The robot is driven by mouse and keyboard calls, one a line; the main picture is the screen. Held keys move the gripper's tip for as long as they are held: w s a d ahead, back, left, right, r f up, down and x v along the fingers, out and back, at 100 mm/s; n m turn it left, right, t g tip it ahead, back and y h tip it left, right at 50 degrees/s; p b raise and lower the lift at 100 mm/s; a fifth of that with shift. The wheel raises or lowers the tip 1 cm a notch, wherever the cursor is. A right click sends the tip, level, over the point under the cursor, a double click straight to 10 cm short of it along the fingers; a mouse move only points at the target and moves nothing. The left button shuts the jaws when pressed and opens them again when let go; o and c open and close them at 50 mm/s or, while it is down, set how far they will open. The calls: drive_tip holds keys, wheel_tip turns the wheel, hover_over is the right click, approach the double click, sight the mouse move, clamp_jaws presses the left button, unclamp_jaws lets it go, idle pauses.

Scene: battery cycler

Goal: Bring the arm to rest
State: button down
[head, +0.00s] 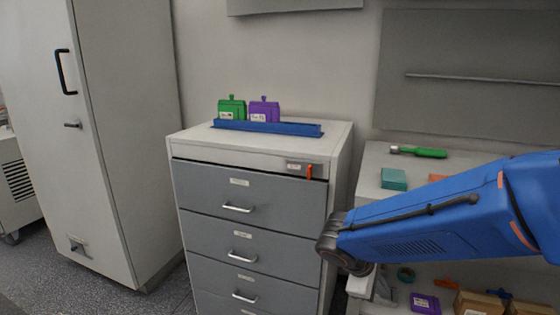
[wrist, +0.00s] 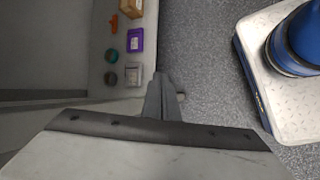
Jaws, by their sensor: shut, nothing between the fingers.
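My arm's blue link reaches in from the right in the head view, with its dark joint in front of the drawer cabinet's right edge. My gripper (wrist: 162,88) shows in the wrist view, with its narrow grey fingers together and nothing between them. It points toward the grey floor (wrist: 205,60) beside a shelf (wrist: 97,75). In the head view I cannot make out the fingers clearly.
A drawer cabinet (head: 250,186) carries a blue rack (head: 290,129) with green (head: 231,108) and purple (head: 265,110) packs. A tall cabinet (head: 130,130) stands left. A workbench (head: 372,160) is right; the shelf holds a purple box (wrist: 136,40) and small items.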

drive_tip(key=s+d+r+m+t+y, duration=0.1)
drive_tip(key=s+r+m+y, duration=0.2)
drive_tip(key=s+m, duration=0.2)
drive_tip(key=s+d+r+m+t+y, duration=0.1)
drive_tip(key=s+d+r+m+y, duration=0.1)
drive_tip(key=s+m, duration=0.4)
drive_tip(key=shift+s+r+m+y, duration=0.3)
drive_tip(key=shift+s+r+y, duration=0.6)
drive_tip(key=shift+s, duration=1.25)
